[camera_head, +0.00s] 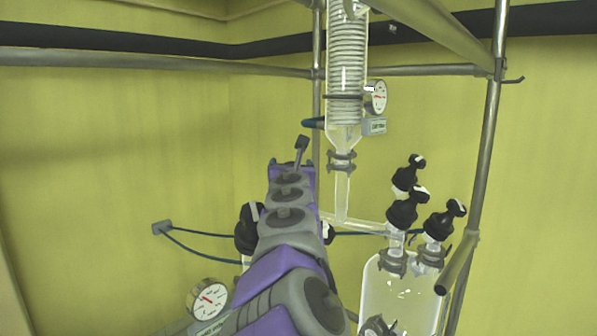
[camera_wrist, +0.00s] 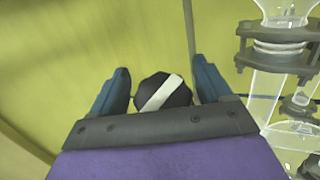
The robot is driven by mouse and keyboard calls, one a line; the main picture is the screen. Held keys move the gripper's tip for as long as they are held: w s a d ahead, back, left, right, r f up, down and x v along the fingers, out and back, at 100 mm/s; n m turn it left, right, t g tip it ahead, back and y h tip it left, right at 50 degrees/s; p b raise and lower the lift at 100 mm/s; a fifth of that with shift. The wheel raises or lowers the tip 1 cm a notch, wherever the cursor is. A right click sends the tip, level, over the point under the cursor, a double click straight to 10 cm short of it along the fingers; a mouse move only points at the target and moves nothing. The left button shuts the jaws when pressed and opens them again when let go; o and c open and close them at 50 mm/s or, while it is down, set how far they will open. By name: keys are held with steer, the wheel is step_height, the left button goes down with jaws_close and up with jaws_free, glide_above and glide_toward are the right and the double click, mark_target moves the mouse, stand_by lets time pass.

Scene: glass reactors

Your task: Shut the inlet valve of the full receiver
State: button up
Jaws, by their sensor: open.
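In the wrist view my gripper (camera_wrist: 160,68) is open, with a dark blue finger on each side of a black round knob (camera_wrist: 150,91) with a white bar across it. The knob shows between the fingers, and neither finger visibly touches it. In the head view my arm hides most of what lies behind it, and my gripper (camera_head: 293,172) shows only from behind. A black valve part (camera_head: 246,232) shows left of my arm, partly covered. A clear glass receiver (camera_head: 400,292) stands at lower right with black-handled valves (camera_head: 402,212) (camera_head: 440,224) on top. I cannot tell its fill level.
A glass condenser column (camera_head: 346,65) with a coil hangs at upper middle, with a gauge (camera_head: 377,97) beside it. Another gauge (camera_head: 208,300) is at lower left. Metal frame poles (camera_head: 487,130) stand at right. The left side looks clear.

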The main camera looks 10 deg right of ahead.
steer(key=n+y+b, duration=0.2)
steer(key=n+y, duration=0.1)
steer(key=shift+a+f, duration=0.1)
steer(key=shift+f, duration=0.1)
steer(key=n+y, duration=0.2)
steer(key=shift+y+b, duration=0.35)
steer(key=shift+y, duration=0.05)
steer(key=n, duration=0.1)
steer(key=n+y, duration=0.1)
steer(key=y+p, duration=0.1)
steer(key=shift+a+r+n+g, duration=0.25)
steer(key=shift+a+n+g, duration=0.05)
steer(key=shift+n+g, duration=0.1)
steer(key=shift+n+g+y+p, duration=0.6)
steer(key=shift+n+y+p, duration=0.45)
steer(key=shift+n+y, duration=0.05)
steer(key=shift+s+d+f, duration=0.1)
steer(key=shift+s, duration=0.2)
steer(key=v, duration=1.6)
steer(key=shift+s+d, duration=0.15)
steer(key=shift+s, duration=0.2)
